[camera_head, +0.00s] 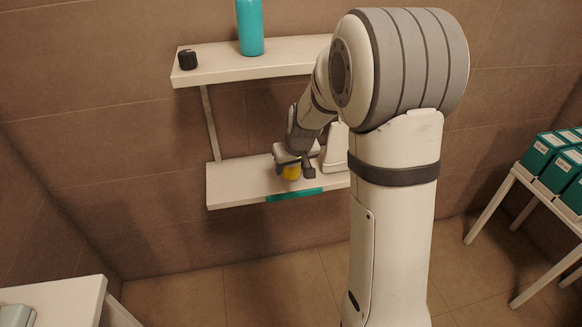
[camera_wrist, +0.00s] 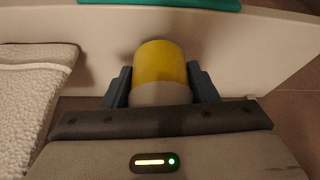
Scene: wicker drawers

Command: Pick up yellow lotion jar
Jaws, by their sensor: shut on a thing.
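The yellow lotion jar (camera_head: 291,172) is at the lower wall shelf (camera_head: 232,187) in the head view. In the wrist view the jar (camera_wrist: 160,66) shows a yellow part and a pale grey-white part nearer my gripper. My gripper (camera_wrist: 160,88) has one dark finger on each side of the jar and is shut on it. In the head view my gripper (camera_head: 294,165) covers part of the jar from above. I cannot tell whether the jar touches the shelf.
A teal strip (camera_head: 293,195) runs along the lower shelf's front edge. A white object (camera_head: 335,150) stands on the shelf right of my gripper. The upper shelf (camera_head: 225,68) holds a teal bottle (camera_head: 250,27) and a small black jar (camera_head: 187,60). A rack of teal boxes (camera_head: 546,150) stands right.

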